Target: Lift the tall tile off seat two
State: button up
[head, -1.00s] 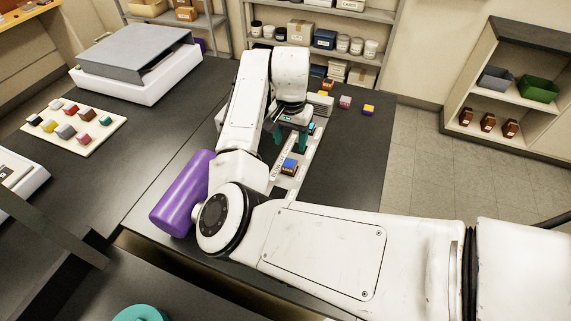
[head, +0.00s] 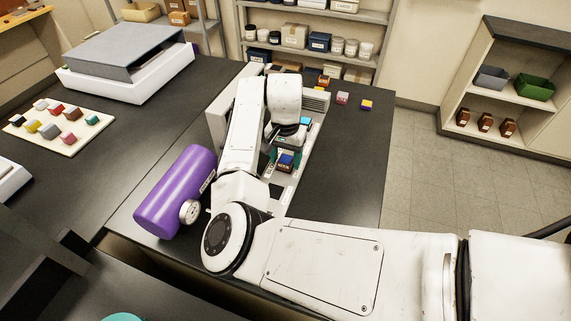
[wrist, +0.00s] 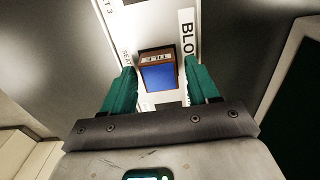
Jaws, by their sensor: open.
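A tile with a blue top and a brown, marked side (wrist: 158,75) sits on a white strip (wrist: 187,30) with printed labels. In the wrist view it stands between the two teal fingers of my gripper (wrist: 160,90), with a gap at each side. In the head view the blue tile (head: 285,162) is just under my gripper (head: 285,156), partly hidden by the wrist. My gripper is open and holds nothing. A label ending in "3" shows farther along the strip; the label beside the tile is too small to read fully.
A cyan-topped block (head: 306,121) stands farther back on the strip. Loose small blocks (head: 342,98) lie behind it on the dark bench. A purple cylinder (head: 175,190) lies left of my arm. A board of coloured samples (head: 58,128) is at far left.

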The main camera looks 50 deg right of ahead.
jog(key=shift+p, duration=0.3)
dwell(0.5)
grip_shut()
dwell(0.5)
